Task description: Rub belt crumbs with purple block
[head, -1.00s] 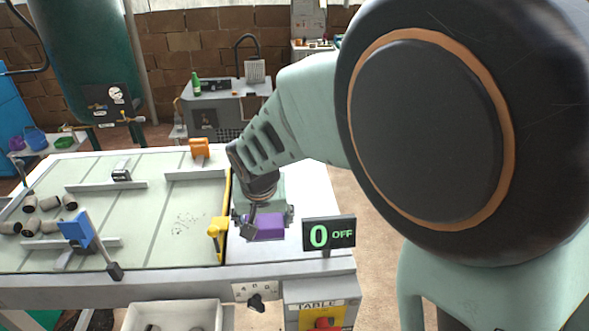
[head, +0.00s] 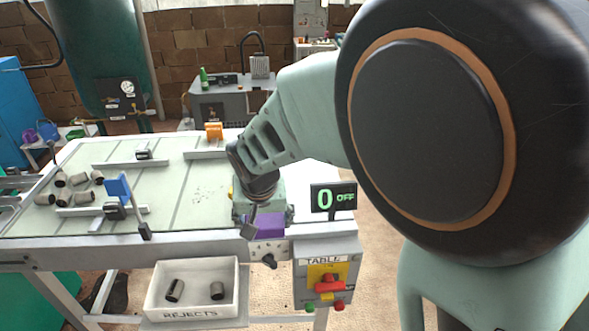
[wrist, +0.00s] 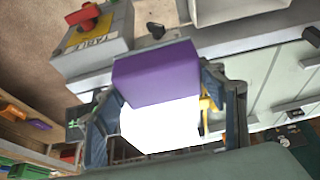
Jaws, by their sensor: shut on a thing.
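The purple block (head: 266,226) is held in my gripper (head: 262,222) near the front right of the belt table. In the wrist view the purple block (wrist: 155,74) sits between the two fingers, with a bright white area below it. The gripper is apart from the crumbs. I cannot tell how high the block is above the table.
Several grey plugs (head: 75,180) lie at the belt's left. A blue flag-like piece (head: 118,188) and guide rails (head: 130,163) stand on the belt. A counter display (head: 333,197) reading "0 OFF" stands to the right. A rejects tray (head: 243,290) with two plugs sits below the front edge.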

